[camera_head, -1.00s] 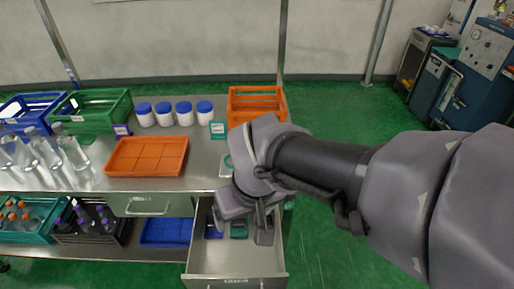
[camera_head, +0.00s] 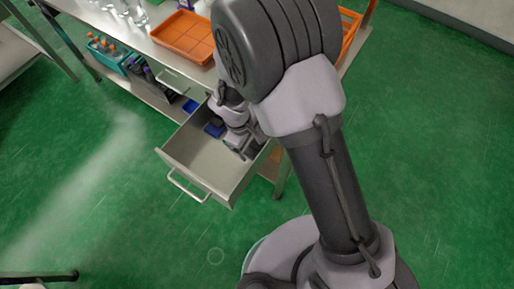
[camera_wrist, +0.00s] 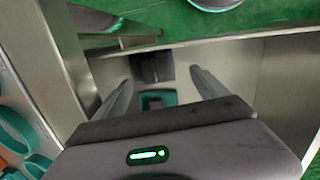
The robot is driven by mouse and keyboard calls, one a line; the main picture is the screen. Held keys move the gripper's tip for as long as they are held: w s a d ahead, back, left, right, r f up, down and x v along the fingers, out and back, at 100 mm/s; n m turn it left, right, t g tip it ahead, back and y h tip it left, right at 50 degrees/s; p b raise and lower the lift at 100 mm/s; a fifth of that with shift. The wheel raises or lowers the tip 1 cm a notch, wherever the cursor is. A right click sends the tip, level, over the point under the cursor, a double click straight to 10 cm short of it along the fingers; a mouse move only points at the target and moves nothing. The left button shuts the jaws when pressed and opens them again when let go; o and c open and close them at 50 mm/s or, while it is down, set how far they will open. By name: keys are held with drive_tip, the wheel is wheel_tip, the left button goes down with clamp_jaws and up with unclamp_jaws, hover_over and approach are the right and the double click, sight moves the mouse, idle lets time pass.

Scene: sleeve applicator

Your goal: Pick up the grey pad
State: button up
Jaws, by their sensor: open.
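The drawer (camera_head: 203,163) is pulled out, and my gripper (camera_head: 240,148) reaches into its back right part. In the wrist view my gripper (camera_wrist: 160,79) is open, with its two fingers spread and nothing held between them. A dark grey, flat pad-like item (camera_wrist: 152,67) lies on the drawer floor just beyond the fingertips; it looks like the grey pad, though its colour is hard to judge. A teal-edged item with a dark middle (camera_wrist: 158,99) lies nearer, between the fingers in the picture. My arm hides part of the drawer in the head view.
A dark blue item (camera_head: 214,129) lies in the drawer left of my gripper. Drawer walls stand close around the gripper. The front part of the drawer floor is bare. An orange tray (camera_head: 184,36) sits on the table above. Green floor in front is open.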

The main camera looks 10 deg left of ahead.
sight(255, 151)
drive_tip(key=f+b, duration=0.2)
drive_tip(key=f, duration=0.1)
drive_tip(key=d+f+b, duration=0.1)
drive_tip(key=f, duration=0.1)
drive_tip(key=shift+w+f, duration=0.25)
drive_tip(key=shift+w, duration=0.15)
drive_tip(key=shift+r, duration=0.1)
drive_tip(key=c, duration=1.4)
